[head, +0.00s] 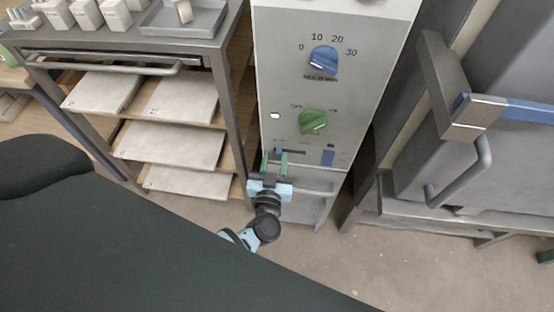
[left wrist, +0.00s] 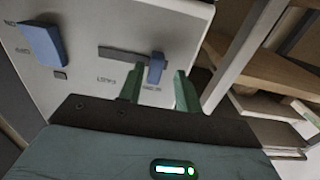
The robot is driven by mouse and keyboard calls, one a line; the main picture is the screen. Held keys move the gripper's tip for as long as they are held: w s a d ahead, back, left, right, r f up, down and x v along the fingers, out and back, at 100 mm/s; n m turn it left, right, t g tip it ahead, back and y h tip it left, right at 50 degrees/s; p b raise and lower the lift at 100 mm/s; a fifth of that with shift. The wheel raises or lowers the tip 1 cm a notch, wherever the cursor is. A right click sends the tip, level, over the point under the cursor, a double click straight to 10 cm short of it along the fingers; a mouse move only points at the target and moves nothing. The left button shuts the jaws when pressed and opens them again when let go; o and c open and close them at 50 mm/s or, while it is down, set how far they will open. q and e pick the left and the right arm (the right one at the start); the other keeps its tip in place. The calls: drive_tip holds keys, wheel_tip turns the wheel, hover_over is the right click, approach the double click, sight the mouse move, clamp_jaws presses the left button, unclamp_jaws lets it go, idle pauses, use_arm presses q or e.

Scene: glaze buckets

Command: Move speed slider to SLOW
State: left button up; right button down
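The speed slider is a small blue knob (left wrist: 156,68) in a dark horizontal slot (left wrist: 120,53) on the grey control panel (head: 283,95). In the left wrist view it sits near the slot's right end; in the head view the knob (head: 279,151) is near the slot's left end. I cannot tell whether a finger touches the knob. My right gripper is not in view.
A blue switch (head: 328,157) is right of the slot, with a green knob (head: 313,121) and blue dial (head: 323,61) above. A handle bar (head: 312,188) crosses below the panel. A shelf rack (head: 232,110) stands left; a grey cabinet with a handle (head: 478,165) stands right.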

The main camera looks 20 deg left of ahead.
use_arm(q)
drive_tip(key=shift+d, duration=0.1)
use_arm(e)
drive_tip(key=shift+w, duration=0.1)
use_arm(q)
drive_tip(key=shift+s+d, duration=0.1)
drive_tip(key=shift+s, duration=0.05)
drive_tip(key=v, duration=0.7)
drive_tip(key=shift+s+p, duration=0.25)
drive_tip(key=shift+p, duration=0.05)
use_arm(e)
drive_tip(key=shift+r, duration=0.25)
